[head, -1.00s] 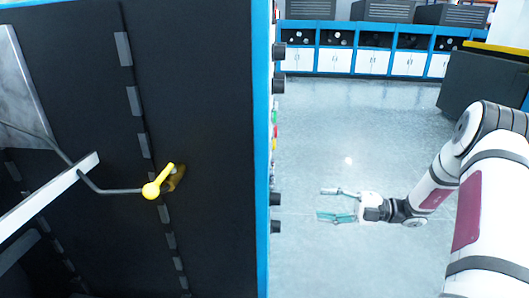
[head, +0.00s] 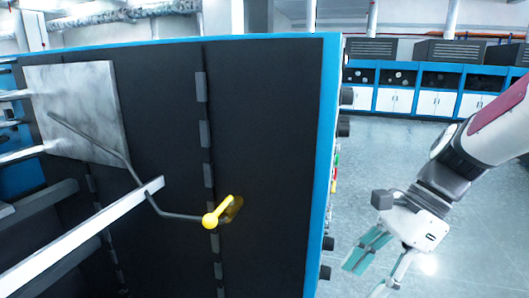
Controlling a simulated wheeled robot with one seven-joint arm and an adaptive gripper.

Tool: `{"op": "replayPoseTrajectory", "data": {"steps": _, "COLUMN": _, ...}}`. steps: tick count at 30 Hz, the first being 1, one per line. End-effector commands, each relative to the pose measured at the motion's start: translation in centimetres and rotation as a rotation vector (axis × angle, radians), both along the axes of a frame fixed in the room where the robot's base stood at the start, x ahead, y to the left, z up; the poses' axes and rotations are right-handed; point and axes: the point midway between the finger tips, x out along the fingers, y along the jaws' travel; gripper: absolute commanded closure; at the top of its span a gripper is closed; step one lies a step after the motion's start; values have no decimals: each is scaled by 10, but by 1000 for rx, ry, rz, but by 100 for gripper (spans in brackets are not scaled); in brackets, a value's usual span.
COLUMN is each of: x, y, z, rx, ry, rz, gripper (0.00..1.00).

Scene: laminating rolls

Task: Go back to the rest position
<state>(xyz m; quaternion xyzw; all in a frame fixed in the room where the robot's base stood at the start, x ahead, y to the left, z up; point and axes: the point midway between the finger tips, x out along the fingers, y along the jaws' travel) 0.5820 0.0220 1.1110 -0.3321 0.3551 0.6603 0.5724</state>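My gripper (head: 378,272) is at the lower right of the head view, to the right of the machine's blue edge and over open floor. Its two teal-padded fingers point down and to the left. They are spread apart with nothing between them. My white arm with a maroon band comes in from the right edge. No other object of the task shows.
A large dark machine panel (head: 268,150) with a blue frame fills the left and middle. A bent grey rod with a yellow handle (head: 215,216) sticks out from it. Blue-and-white cabinets (head: 436,103) stand at the back right. Grey floor (head: 385,150) lies clear between.

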Motion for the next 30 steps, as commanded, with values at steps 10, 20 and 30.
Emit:
{"op": "replayPoseTrajectory", "data": {"steps": 10, "x": -70, "y": -5, "z": 27, "rx": -316, "ry": -482, "rz": 720, "gripper": 49}}
{"op": "replayPoseTrajectory", "data": {"steps": 20, "x": -106, "y": -22, "z": 39, "rx": -573, "ry": -765, "rz": 1296, "gripper": 49}}
{"op": "replayPoseTrajectory", "data": {"steps": 30, "x": -111, "y": -26, "z": 40, "rx": -623, "ry": -807, "rz": 1409, "gripper": 49}}
